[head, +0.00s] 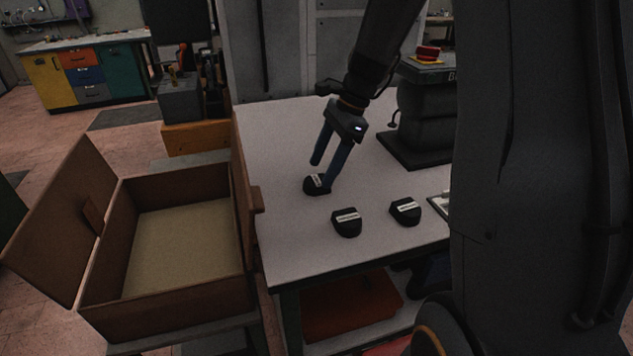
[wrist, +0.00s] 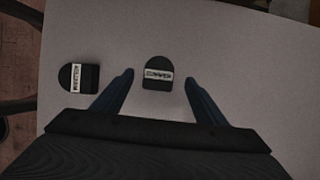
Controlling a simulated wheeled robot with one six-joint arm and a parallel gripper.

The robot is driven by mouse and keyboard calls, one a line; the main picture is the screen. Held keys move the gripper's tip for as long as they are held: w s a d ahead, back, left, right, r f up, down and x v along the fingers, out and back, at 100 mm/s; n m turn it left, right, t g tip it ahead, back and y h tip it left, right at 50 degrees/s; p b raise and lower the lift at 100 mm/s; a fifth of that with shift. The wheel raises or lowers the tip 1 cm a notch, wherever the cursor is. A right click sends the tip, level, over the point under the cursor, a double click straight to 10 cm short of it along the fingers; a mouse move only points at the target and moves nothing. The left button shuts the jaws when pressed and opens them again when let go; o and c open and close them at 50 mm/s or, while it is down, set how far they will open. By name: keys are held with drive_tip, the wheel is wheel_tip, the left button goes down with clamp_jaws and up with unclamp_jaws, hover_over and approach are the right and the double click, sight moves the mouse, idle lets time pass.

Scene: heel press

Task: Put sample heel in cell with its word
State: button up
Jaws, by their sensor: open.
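Three black heels with white word labels lie on the white table in the head view: one under my gripper (head: 316,185), one at the front (head: 346,222), one to the right (head: 405,211). My gripper (head: 322,176) is open, its blue fingers pointing down at the first heel. In the wrist view that heel (wrist: 158,75) shows between the fingertips (wrist: 158,78), with nothing gripped; the height gap is unclear. Another heel (wrist: 78,79) lies to its left there. The labels are too small to read surely. No cell marked with a word can be made out.
An open brown box (head: 185,180) with a bare beige floor stands left of the table (head: 280,140), its lid swung out left. A dark press (head: 425,120) with a red button stands at the table's back right. A clipboard (head: 440,205) lies at the right edge.

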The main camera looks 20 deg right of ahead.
sight(317, 180)
drive_tip(key=shift+x, duration=1.5)
drive_tip(key=shift+s, duration=0.1)
drive_tip(key=shift+c, duration=0.2)
drive_tip(key=c, duration=1.2)
